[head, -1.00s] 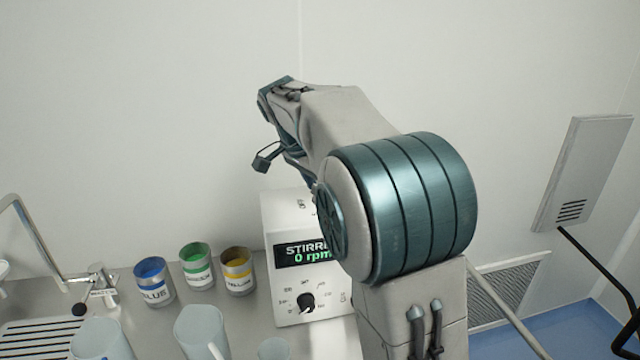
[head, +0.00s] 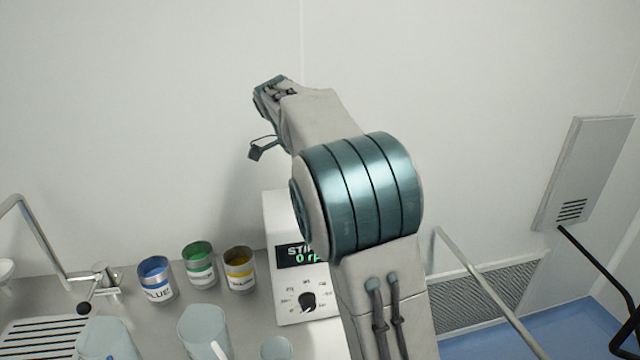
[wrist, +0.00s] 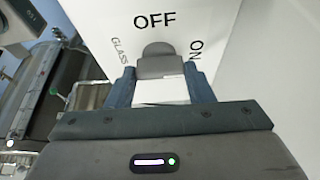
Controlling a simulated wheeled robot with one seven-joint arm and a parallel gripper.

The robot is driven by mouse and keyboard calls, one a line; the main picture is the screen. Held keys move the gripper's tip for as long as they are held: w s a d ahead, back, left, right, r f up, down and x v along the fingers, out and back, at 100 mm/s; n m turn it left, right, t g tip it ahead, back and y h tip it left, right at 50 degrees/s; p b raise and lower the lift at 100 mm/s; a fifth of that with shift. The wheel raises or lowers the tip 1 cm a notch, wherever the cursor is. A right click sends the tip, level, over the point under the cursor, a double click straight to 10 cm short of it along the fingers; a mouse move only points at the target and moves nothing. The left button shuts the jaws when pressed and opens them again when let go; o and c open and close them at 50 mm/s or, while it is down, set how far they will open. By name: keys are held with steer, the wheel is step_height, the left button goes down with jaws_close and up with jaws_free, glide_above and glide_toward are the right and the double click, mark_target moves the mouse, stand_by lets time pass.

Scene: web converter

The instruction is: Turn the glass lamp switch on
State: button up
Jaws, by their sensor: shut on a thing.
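In the wrist view, a grey rounded switch knob (wrist: 158,60) sits on a white panel (wrist: 215,35). "OFF" is printed above it, "GLASS" at its left and "ON" at its right. My gripper (wrist: 160,75) is shut on this knob, with one blue-grey finger on each side. The knob's round end points up toward "OFF". In the head view my arm reaches up and back toward the wall. The gripper's fingers and the switch cannot be made out there.
A stirrer (head: 308,307) reading 0 rpm stands behind my arm, partly hidden. Blue (head: 157,279), green (head: 199,264) and yellow (head: 240,270) cans stand to its left. Pale beakers (head: 204,332) are in front, and a sink tap (head: 103,278) is at left.

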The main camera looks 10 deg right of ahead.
steer(key=shift+s+d, duration=0.1)
steer(key=o, duration=1)
steer(key=shift+s, duration=0.1)
steer(key=shift+c, duration=0.2)
steer(key=shift+r, duration=0.15)
steer(key=v, duration=1.3)
steer(key=shift+a+r+p, duration=0.2)
steer(key=shift+r+p, duration=0.05)
steer(key=shift+p, duration=0.15)
steer(key=shift+d, duration=0.1)
